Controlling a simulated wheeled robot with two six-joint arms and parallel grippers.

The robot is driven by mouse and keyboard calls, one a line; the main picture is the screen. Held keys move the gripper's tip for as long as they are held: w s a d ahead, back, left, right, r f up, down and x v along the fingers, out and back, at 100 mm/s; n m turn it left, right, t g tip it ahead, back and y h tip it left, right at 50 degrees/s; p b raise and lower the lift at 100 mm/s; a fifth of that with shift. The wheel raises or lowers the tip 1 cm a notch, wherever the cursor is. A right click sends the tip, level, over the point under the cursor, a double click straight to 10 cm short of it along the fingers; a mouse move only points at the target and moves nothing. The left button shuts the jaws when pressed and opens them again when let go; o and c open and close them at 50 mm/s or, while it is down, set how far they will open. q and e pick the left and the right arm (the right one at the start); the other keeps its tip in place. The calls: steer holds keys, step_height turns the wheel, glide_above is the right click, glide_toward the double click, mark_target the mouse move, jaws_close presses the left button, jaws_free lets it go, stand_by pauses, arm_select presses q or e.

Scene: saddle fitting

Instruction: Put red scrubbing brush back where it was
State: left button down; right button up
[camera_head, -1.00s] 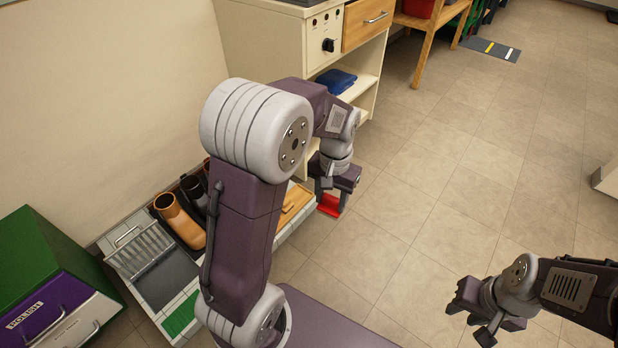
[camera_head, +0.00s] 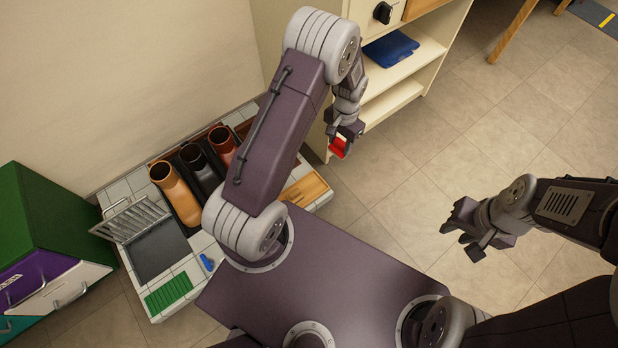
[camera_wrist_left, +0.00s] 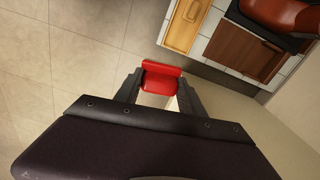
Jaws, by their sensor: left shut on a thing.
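The red scrubbing brush (camera_head: 338,147) is held by my left gripper (camera_head: 342,140), out over the floor beside the cream shelf unit. In the left wrist view the red brush (camera_wrist_left: 160,82) sits between the two fingers (camera_wrist_left: 158,92), which are shut on it. A tiled low platform (camera_head: 322,200) lies to the left of and below the gripper. It bears a wooden tray (camera_head: 305,189) near its right edge; the left wrist view also shows this tray (camera_wrist_left: 186,26). My right gripper (camera_head: 462,226) hangs over the floor at the right, empty, with its fingers apart.
The platform also holds orange, black and brown boots (camera_head: 176,190), a metal rack (camera_head: 131,219), a green brush mat (camera_head: 168,293) and a small blue item (camera_head: 207,262). A shelf unit (camera_head: 420,52) with blue cloth (camera_head: 390,48) stands behind. A green and purple box (camera_head: 45,250) is at left. Floor at right is clear.

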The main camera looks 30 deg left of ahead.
arm_select(q)
steer(key=s+f+m, duration=0.2)
steer(key=s+f, duration=1)
steer(key=f, duration=0.5)
steer(key=w+a+f+b, duration=0.3)
steer(key=w+b, duration=0.1)
steer(key=w+a+f+b, duration=0.4)
steer(key=shift+w+a+f, duration=0.1)
steer(key=shift+f, duration=0.05)
steer(key=shift+w+a, duration=0.15)
steer(key=shift+w, duration=0.05)
step_height(320, 180, down, 4)
steer(key=b, duration=0.3)
steer(key=shift+f+b, duration=0.1)
steer(key=shift+b, duration=0.2)
steer(key=shift+r, duration=0.2)
steer(key=shift+f, duration=0.15)
steer(key=c, duration=0.7)
jaws_free()
steer(key=shift+n, duration=0.3)
